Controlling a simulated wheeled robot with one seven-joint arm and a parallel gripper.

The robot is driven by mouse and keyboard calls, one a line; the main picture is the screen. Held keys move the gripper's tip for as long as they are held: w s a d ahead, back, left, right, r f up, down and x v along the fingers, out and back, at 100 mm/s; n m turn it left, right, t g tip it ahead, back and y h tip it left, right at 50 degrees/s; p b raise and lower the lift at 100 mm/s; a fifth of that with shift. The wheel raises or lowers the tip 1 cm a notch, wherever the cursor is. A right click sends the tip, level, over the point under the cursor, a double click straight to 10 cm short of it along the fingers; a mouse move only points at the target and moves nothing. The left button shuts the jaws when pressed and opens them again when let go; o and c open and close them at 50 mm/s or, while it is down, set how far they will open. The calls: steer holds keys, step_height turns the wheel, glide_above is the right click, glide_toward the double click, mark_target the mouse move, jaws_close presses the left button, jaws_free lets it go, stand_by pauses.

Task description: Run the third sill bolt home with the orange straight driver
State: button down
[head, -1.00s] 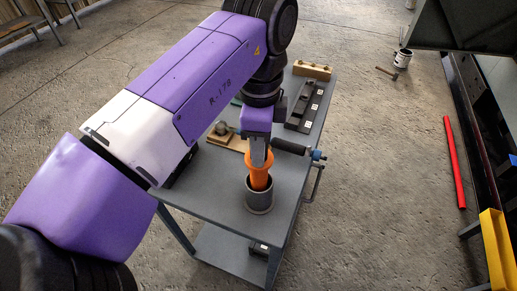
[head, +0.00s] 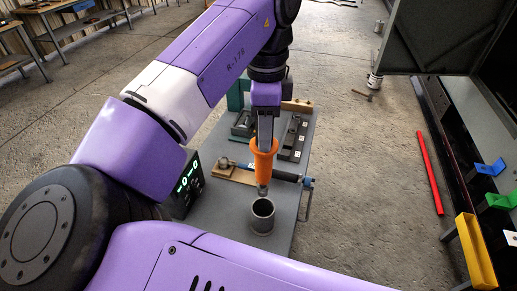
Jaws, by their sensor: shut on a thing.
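My gripper (head: 265,138) is shut on the orange straight driver (head: 264,160) and holds it upright, its metal tip pointing down. The driver is above the grey cart, over or just behind a grey cylindrical cup (head: 262,216). The tip is near the cup's far rim; I cannot tell its exact height. The sill bolts cannot be made out. On the right is a dark enclosure with an open door panel (head: 436,38) and a sill side carrying blue (head: 489,167), green (head: 497,200) and yellow (head: 474,246) brackets.
The grey cart (head: 228,223) carries dark trays (head: 293,138), a wooden block (head: 297,106) and a blue-ended tool (head: 307,182). A red bar (head: 430,173), a hammer (head: 362,94) and a white can (head: 375,81) are on the floor. Open concrete floor lies between cart and enclosure.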

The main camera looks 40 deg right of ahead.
steer(key=shift+r, duration=3.1)
